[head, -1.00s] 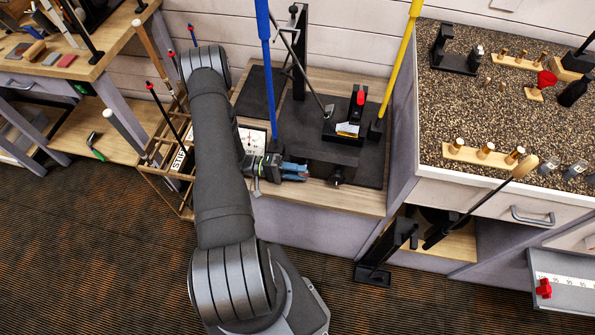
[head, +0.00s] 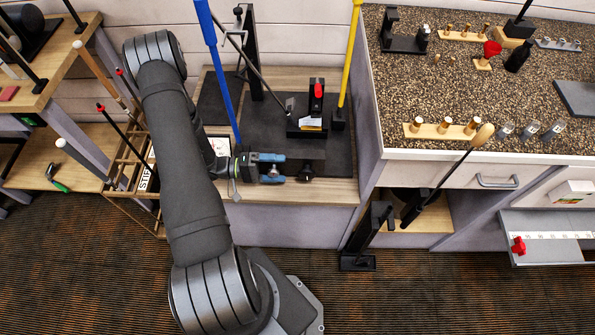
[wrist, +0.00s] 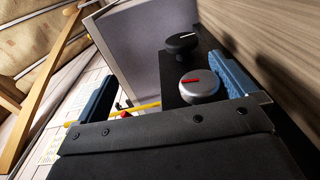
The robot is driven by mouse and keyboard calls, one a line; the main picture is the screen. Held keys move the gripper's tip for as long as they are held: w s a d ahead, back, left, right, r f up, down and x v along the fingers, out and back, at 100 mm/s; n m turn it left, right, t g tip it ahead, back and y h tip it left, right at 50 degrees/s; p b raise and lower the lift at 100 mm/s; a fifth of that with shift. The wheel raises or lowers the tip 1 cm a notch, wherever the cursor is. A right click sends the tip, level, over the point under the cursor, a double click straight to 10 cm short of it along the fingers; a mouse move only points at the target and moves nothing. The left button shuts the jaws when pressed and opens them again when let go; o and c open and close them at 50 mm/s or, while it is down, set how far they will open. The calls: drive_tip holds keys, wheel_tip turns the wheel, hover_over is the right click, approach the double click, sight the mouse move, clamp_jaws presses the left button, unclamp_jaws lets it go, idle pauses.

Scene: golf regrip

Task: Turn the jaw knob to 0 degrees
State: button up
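My gripper (head: 265,169) is at the front of the dark bench fixture, its blue fingers pointing right. In the wrist view the two blue fingers (wrist: 163,70) are wide apart with nothing clamped. A silver knob with a red pointer line (wrist: 200,87) shows between them, nearer the right finger, with no clear contact. A black knob with a white line (wrist: 181,43) is beyond it on the same dark panel; it also shows right of the fingertips in the head view (head: 306,173). I see no label telling which is the jaw knob.
A blue shaft (head: 222,85) and a yellow shaft (head: 349,55) rise above the bench. A vise-like block with a red top (head: 318,92) stands behind the gripper. A gravel-topped counter (head: 470,95) is to the right. A club rack (head: 130,165) stands left of my arm.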

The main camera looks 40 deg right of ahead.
drive_tip(key=shift+g, duration=0.8)
drive_tip(key=s+r, duration=0.4)
drive_tip(key=s, duration=0.1)
drive_tip(key=s+r, duration=0.2)
drive_tip(key=s, duration=0.1)
drive_tip(key=shift+d+r, duration=0.35)
drive_tip(key=shift+d, duration=0.05)
drive_tip(key=c, duration=0.6)
drive_tip(key=shift+s+d+r, duration=0.1)
drive_tip(key=shift+s+r, duration=0.2)
drive_tip(key=shift+s, duration=0.2)
drive_tip(key=t+y, duration=1.3)
drive_tip(key=t, duration=0.1)
approach(273, 169)
wheel_tip(273, 169, down, 10)
drive_tip(key=shift+w+f, duration=0.1)
drive_tip(key=shift+f, duration=0.15)
drive_tip(key=shift+c, duration=0.2)
